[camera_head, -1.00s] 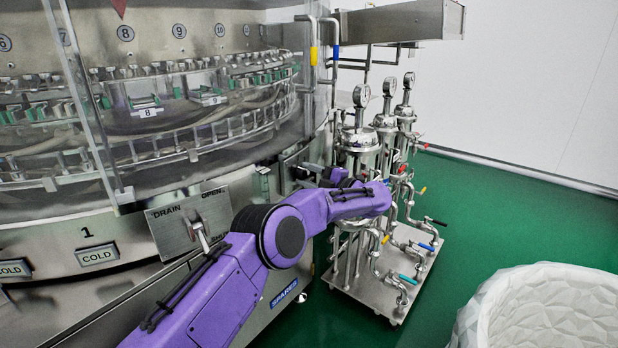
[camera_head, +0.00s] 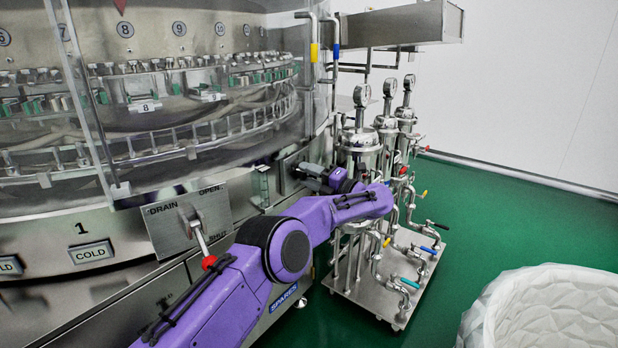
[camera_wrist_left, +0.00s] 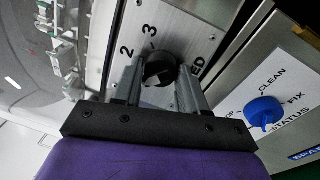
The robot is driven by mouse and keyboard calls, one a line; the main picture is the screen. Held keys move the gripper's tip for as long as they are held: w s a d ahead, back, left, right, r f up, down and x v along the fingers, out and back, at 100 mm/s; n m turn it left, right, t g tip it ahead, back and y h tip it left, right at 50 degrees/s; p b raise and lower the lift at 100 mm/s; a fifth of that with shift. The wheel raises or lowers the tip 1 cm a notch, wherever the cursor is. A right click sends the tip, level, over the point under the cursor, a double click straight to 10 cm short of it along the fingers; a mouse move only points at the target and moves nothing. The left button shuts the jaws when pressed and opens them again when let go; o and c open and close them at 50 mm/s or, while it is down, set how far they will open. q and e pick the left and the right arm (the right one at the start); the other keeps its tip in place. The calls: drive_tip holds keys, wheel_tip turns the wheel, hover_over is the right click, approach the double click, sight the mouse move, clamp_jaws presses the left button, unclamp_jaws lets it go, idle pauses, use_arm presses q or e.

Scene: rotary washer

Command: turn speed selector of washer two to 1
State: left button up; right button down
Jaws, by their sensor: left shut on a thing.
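The speed selector is a black round knob (camera_wrist_left: 160,68) on a metal plate (camera_wrist_left: 185,25) in the left wrist view. The figures 2 and 3 and the letters "ED" show on the plate; a 1 does not show, and I cannot tell which mark the knob points to. My left gripper (camera_wrist_left: 158,80) has its two fingers on either side of the knob and is shut on it. In the head view my left gripper (camera_head: 312,170) is at the washer's side panel, and my forearm partly hides that area. My right gripper is in neither view.
A blue status knob (camera_wrist_left: 263,111) sits on the neighbouring panel. A drain lever with a red ball (camera_head: 208,262) stands close beside my left arm. A filter stand with pipes and gauges (camera_head: 385,290) is just beyond my wrist. A white bin (camera_head: 545,310) is at the lower right.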

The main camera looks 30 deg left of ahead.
use_arm(q)
drive_tip(key=shift+f, duration=0.25)
drive_tip(key=o, duration=1)
drive_tip(key=shift+r, duration=0.1)
drive_tip(key=d+f+p, duration=0.1)
drive_tip(key=d+p, duration=0.1)
drive_tip(key=d, duration=0.8)
drive_tip(key=shift+d, duration=0.3)
